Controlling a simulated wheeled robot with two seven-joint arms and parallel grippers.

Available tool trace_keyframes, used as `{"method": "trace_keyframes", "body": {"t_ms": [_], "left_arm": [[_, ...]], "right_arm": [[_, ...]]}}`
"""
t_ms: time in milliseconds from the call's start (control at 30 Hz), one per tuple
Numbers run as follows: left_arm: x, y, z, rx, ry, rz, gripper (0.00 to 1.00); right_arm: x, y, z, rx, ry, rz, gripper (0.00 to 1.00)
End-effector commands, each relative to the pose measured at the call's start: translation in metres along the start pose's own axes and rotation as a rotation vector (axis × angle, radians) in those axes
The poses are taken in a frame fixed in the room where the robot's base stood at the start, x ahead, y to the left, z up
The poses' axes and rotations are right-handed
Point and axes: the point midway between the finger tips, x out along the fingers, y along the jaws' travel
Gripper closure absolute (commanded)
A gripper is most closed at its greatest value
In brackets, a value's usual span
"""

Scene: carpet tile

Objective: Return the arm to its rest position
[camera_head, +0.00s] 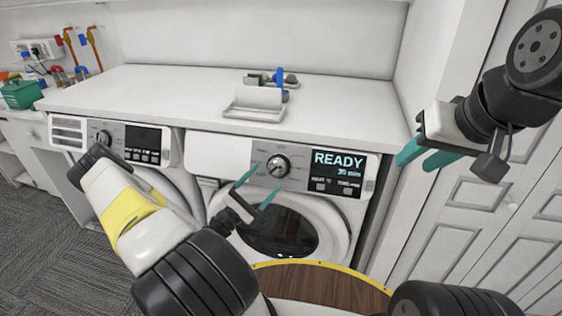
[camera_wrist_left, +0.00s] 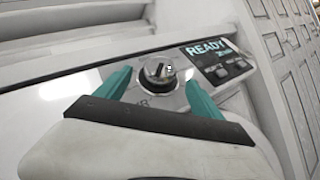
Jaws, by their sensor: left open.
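My left gripper (camera_head: 257,187) is open and empty in front of the right-hand machine's control panel. Its teal fingers point up toward the round dial (camera_head: 278,166), one on each side in the picture. In the left wrist view the dial (camera_wrist_left: 158,70) shows between the spread fingertips of the left gripper (camera_wrist_left: 155,82). I cannot tell the exact gap, but no contact shows. The display (camera_head: 340,164) reads READY. My right gripper (camera_head: 425,157) is raised at the right, by the counter's end, with its two teal fingers apart and nothing between them.
A second machine (camera_head: 143,142) stands at the left. The white counter (camera_head: 180,85) above holds a tray (camera_head: 254,112) and small items. Panelled doors (camera_head: 460,210) stand at the right. Bottles and a green box (camera_head: 20,94) are at the far left. Carpet (camera_head: 60,240) is clear at lower left.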

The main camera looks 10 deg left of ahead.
Motion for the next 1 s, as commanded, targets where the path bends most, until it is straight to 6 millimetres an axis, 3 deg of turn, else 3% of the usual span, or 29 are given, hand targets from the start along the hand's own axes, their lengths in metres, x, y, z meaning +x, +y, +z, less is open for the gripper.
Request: {"method": "trace_keyframes", "body": {"t_ms": [233,733,867,1000], "left_arm": [[-0.026,0.000,0.000,0.001,0.000,0.000,0.23],[-0.024,0.000,0.004,0.001,-0.011,-0.022,0.23],[-0.008,-0.005,0.025,0.008,-0.072,-0.154,0.23],[0.016,-0.018,0.068,0.027,-0.174,-0.423,0.23]], "right_arm": [[0.000,0.000,0.000,0.000,0.000,0.000,0.64],[0.000,0.000,0.000,0.000,0.000,0.000,0.64],[0.000,0.000,0.000,0.000,0.000,0.000,0.64],[0.000,0.000,0.000,0.000,0.000,0.000,0.64]]}}
